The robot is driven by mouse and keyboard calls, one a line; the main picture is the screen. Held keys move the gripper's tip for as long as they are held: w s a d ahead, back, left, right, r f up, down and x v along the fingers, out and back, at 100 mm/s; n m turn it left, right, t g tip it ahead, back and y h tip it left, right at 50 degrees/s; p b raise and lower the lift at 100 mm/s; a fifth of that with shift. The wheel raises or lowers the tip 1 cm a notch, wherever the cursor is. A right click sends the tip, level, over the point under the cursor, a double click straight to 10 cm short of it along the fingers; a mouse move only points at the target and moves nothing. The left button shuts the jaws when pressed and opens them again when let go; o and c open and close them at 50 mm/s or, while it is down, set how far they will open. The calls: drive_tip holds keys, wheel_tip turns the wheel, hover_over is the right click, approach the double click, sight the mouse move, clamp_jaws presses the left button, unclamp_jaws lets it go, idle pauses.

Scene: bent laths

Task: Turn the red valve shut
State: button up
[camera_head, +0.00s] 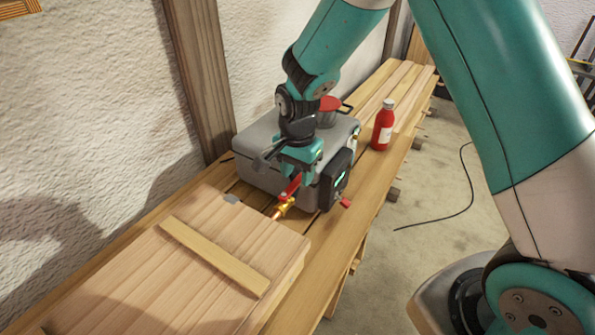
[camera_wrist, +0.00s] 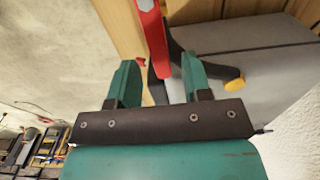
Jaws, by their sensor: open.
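The red valve (camera_head: 291,187) has a flat red lever on a brass body (camera_head: 284,203). A brass pipe runs from the body to the wooden box on the bench. In the wrist view the red lever (camera_wrist: 152,35) appears between the two teal fingers. My gripper (camera_head: 297,172) points down right at the lever; in the wrist view my gripper (camera_wrist: 160,65) is open, with gaps showing beside the lever. I cannot tell whether either finger touches it. The fingers partly hide the lever in the head view.
A grey case (camera_head: 262,153) with a black panel (camera_head: 336,180) stands just behind the valve. A red bottle (camera_head: 383,126) and a pot with a red top (camera_head: 328,104) are farther back. The wooden box (camera_head: 160,275) fills the near bench. Floor at right holds a black cable (camera_head: 467,190).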

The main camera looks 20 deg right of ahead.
drive_tip(key=shift+f, duration=0.6)
clamp_jaws()
